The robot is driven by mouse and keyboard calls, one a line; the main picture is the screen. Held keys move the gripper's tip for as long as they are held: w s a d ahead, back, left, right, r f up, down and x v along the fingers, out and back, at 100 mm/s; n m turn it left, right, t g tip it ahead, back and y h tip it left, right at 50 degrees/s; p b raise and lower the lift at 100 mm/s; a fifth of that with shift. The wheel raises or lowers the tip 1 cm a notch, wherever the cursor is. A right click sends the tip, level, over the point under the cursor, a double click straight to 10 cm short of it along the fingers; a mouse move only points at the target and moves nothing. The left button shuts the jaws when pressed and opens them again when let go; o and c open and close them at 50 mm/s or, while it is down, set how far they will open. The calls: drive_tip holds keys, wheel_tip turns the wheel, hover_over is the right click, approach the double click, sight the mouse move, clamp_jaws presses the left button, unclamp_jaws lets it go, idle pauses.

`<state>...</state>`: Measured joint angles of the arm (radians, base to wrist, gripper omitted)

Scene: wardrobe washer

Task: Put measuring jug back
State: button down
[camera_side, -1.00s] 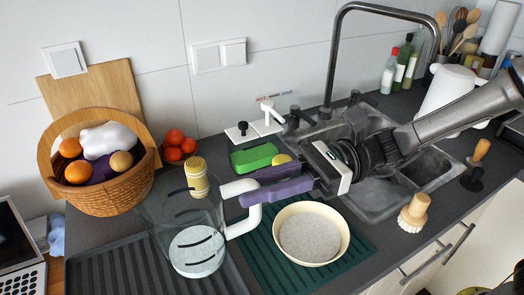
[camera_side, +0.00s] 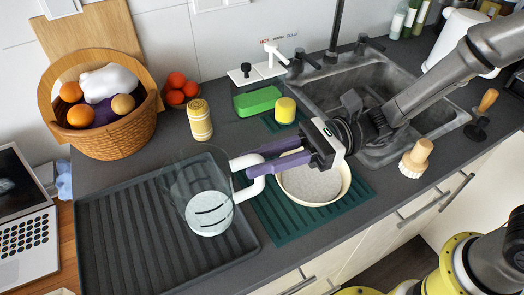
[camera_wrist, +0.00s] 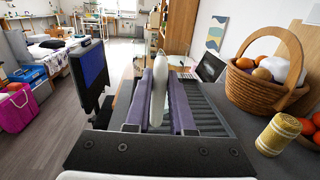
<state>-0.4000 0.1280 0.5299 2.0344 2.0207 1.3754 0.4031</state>
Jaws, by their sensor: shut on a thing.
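The measuring jug (camera_side: 209,212) is clear, with dark markings, a pale bottom and a white handle (camera_side: 257,183). In the side view it is upright over the right part of a dark grey ridged tray (camera_side: 115,235). I cannot tell whether it touches the tray. My gripper (camera_side: 246,168) comes from the right, its purple fingers shut on the handle. In the wrist view, the white handle (camera_wrist: 159,88) stands between the two fingers (camera_wrist: 160,105); the clear body is hard to make out there.
A yellow patterned cylinder (camera_side: 199,120) and a fruit basket (camera_side: 115,135) stand behind the tray. A cream bowl (camera_side: 346,181) sits on a teal ridged mat (camera_side: 290,229) under my gripper. A laptop (camera_side: 25,235) lies left of the tray, and the sink (camera_side: 400,140) is at the right.

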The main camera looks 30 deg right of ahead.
sight(262, 189)
drive_tip(key=shift+f, duration=3.65)
drive_tip(key=shift+c, duration=1.9)
unclamp_jaws()
drive_tip(key=s+d, duration=0.1)
drive_tip(key=d, duration=1.1)
